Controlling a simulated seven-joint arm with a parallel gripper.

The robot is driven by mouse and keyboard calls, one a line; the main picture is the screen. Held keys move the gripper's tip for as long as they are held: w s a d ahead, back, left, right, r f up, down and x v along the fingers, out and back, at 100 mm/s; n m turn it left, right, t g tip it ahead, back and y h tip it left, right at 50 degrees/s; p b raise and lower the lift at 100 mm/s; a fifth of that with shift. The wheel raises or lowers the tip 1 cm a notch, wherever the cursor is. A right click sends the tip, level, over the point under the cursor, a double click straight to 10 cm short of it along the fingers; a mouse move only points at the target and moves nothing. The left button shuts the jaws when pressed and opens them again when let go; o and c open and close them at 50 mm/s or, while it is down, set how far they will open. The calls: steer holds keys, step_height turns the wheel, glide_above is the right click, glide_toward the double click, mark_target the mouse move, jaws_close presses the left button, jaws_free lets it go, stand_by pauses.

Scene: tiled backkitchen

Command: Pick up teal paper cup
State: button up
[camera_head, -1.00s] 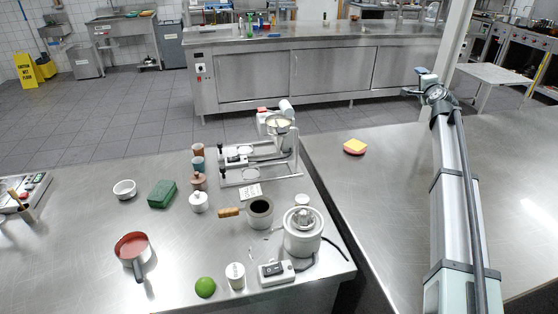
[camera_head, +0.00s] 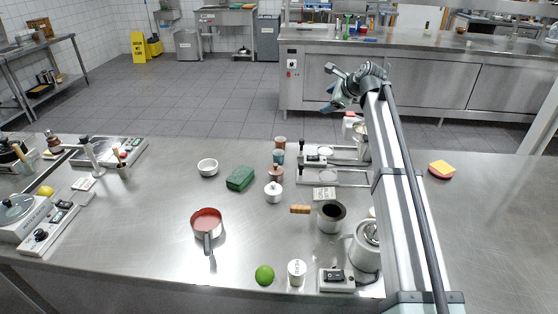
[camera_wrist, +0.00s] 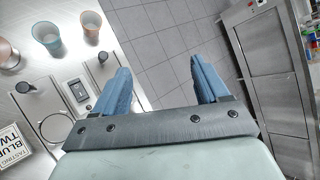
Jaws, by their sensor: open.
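A metal brewing stand (camera_head: 335,177) sits right of the cups, partly behind my arm. A red-lined saucepan (camera_head: 206,223) stands at the front. Counter between saucepan and pot is clear.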

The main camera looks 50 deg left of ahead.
steer(key=s+a+f+m+g+h, duration=0.1)
steer(key=s+f+m+g+h, duration=0.3)
steer(key=s, duration=1)
steer(key=h, duration=0.2)
glide_toward(278, 153)
steer(key=s+f, duration=0.2)
steer(key=f, duration=0.1)
steer(key=shift+s+d+n, duration=0.1)
steer(key=shift+d+n, duration=0.1)
steer(key=shift+n, duration=0.2)
steer(key=shift+t, duration=0.3)
steer(key=shift+a+x, duration=0.1)
steer(key=shift+x, duration=1.3)
steer(key=shift+a+x, duration=0.15)
steer(key=shift+x, duration=1.25)
steer(key=shift+r, duration=0.15)
steer(key=c, duration=1.1)
